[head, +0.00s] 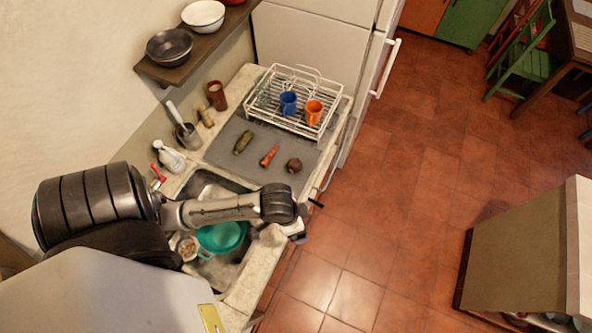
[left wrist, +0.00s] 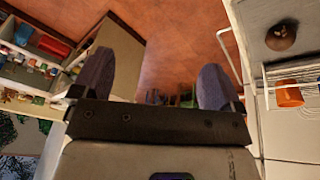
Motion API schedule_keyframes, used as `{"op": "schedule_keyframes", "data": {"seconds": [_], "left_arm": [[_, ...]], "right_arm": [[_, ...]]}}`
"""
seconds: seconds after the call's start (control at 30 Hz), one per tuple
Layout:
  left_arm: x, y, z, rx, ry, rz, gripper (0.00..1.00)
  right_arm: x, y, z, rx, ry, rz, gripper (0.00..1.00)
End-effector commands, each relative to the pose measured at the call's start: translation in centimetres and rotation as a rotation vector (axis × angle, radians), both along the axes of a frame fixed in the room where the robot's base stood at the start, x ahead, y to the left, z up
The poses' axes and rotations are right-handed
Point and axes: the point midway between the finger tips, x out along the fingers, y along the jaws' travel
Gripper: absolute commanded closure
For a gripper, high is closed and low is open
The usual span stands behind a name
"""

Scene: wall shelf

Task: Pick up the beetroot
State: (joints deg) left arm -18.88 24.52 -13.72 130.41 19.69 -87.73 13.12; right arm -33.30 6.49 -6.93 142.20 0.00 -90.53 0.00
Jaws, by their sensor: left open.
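The beetroot (head: 294,165) is a small dark round root on the grey mat (head: 225,150) on the counter, right of a carrot (head: 269,156) and a dark green vegetable (head: 243,142). In the left wrist view the beetroot (left wrist: 281,37) shows at the upper right, outside the fingers. My left gripper (left wrist: 157,62) is open and empty, its two fingers wide apart with the red floor behind them. In the head view the left gripper (head: 300,234) hangs at the counter's front edge, nearer than the beetroot and apart from it. My right gripper is not in view.
A white dish rack (head: 262,105) with a blue cup (head: 288,103) and an orange cup (head: 313,111) stands behind the beetroot. The sink with a teal bowl (head: 221,236) lies below my arm. A soap bottle (head: 168,156) stands by the wall.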

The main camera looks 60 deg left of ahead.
Motion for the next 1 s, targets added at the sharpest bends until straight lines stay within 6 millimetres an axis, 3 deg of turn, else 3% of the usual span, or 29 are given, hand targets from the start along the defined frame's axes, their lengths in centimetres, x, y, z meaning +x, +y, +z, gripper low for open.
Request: {"op": "schedule_keyframes", "data": {"seconds": [0.03, 0.1, 0.23, 0.4, 0.6, 0.77, 1.0], "left_arm": [[1.9, 1.7, -3.5, 0.012, 0.022, 0.000, 0.08], [3.9, 3.8, -5.7, 0.011, 0.070, 0.027, 0.08], [7.2, 9.2, -8.4, 0.024, 0.158, 0.140, 0.08], [10.6, 16.8, -9.0, 0.040, 0.236, 0.349, 0.08], [12.6, 23.1, -7.6, 0.034, 0.275, 0.559, 0.08], [13.1, 25.3, -7.1, 0.024, 0.284, 0.645, 0.08], [13.2, 25.6, -10.6, 0.020, 0.289, 0.664, 0.08]], "right_arm": [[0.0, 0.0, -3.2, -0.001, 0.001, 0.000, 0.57], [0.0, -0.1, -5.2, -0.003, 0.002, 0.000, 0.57], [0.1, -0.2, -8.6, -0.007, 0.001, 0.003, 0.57], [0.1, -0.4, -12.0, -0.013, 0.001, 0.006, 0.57], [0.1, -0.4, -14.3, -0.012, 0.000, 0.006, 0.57], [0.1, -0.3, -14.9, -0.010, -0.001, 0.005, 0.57], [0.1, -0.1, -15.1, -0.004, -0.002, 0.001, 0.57]]}}
